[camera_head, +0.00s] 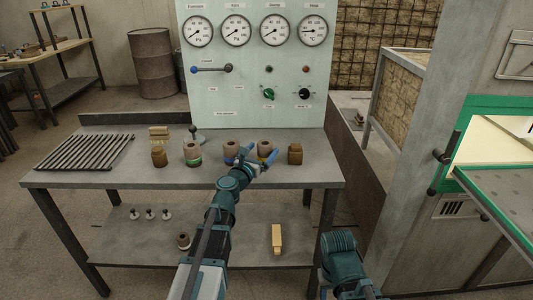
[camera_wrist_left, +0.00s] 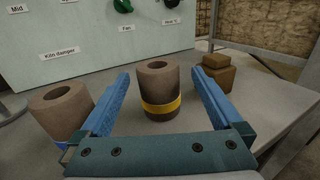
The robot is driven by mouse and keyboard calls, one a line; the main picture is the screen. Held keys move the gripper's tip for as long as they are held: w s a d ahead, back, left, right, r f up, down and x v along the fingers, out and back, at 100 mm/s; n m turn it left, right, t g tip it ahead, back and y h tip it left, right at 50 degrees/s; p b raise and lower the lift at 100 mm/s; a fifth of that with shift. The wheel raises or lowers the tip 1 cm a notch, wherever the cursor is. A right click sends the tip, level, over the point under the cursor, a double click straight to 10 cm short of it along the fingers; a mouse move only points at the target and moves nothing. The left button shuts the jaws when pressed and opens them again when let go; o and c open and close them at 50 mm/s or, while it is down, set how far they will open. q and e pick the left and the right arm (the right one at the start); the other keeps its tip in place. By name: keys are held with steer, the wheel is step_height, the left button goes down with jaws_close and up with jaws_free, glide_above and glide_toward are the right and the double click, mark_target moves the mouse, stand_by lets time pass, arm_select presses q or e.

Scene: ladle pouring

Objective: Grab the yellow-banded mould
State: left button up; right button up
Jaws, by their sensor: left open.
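The yellow-banded mould (camera_head: 265,148) is a brown hollow cylinder standing upright on the grey table. In the left wrist view, the mould (camera_wrist_left: 157,82) shows its yellow band around the lower half and its open top. My left gripper (camera_head: 259,154) is open at the mould. In the left wrist view, its two blue fingers (camera_wrist_left: 161,75) lie on either side of the mould, with a gap on each side. The fingers hide part of the mould in the head view.
A blue-banded mould (camera_wrist_left: 63,108) stands just left of the left finger. A green-banded mould (camera_head: 192,152) stands farther left. Brown blocks (camera_wrist_left: 219,70) sit close on the right. A gauge panel (camera_head: 255,95) rises behind, and a rack of bars (camera_head: 85,152) lies at the table's left.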

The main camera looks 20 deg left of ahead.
mark_target(266, 145)
arm_select(q)
steer(key=w, duration=0.4)
steer(key=shift+d, duration=0.2)
steer(key=shift+s, duration=0.1)
steer(key=shift+c, duration=0.4)
jaws_close()
arm_select(e)
steer(key=shift+w+d, duration=0.25)
steer(key=shift+w, duration=0.1)
arm_select(q)
steer(key=shift+r, duration=0.15)
arm_select(e)
steer(key=shift+r, duration=0.1)
